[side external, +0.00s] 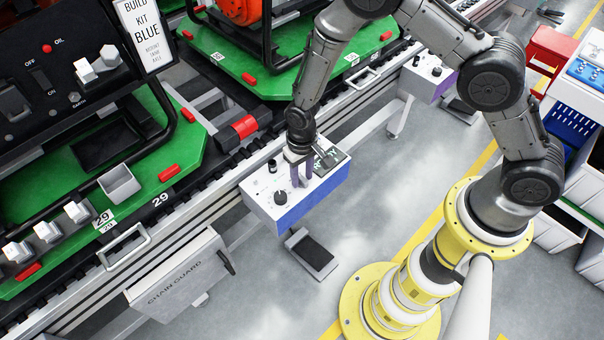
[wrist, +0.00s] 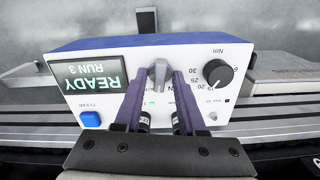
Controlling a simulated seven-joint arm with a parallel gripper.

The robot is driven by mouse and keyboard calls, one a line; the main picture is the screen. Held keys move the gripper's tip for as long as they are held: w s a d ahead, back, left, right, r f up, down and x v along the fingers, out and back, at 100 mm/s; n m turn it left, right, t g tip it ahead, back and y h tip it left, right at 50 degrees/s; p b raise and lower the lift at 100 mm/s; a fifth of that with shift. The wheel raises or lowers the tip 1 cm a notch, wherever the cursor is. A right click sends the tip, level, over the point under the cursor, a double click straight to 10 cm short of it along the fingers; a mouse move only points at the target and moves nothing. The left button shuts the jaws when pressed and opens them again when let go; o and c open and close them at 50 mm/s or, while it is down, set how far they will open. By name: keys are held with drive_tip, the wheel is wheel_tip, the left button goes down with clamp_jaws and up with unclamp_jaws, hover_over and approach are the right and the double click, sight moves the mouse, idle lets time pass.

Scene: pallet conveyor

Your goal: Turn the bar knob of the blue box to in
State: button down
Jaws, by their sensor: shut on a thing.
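The blue box (side external: 312,203) has a white top panel and blue sides, and stands beside the conveyor in the side external view. It fills the middle of the wrist view (wrist: 110,43), with its lettering upside down. The grey bar knob (wrist: 159,70) is on its panel, its bar pointing roughly up and down the wrist picture. My gripper (wrist: 162,78) has its two purple fingers on either side of this knob, shut on it. In the side external view my gripper (side external: 300,180) reaches down to the panel and hides the knob. Small labels beside the knob are partly covered by the fingers.
On the same panel are a black round dial (wrist: 217,73), a screen reading READY RUN 3 (wrist: 90,75) and a blue button (wrist: 90,119). The conveyor with green pallets (side external: 185,180) runs behind the box. A pedal (side external: 312,253) lies on the floor below.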

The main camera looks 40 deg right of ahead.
sight(302, 178)
drive_tip(key=n, duration=0.4)
drive_tip(key=shift+r, duration=0.1)
drive_tip(key=shift+n, duration=1.7)
drive_tip(key=c, duration=0.8)
unclamp_jaws()
drive_tip(key=shift+c, duration=0.2)
wheel_tip(302, 178, up, 14)
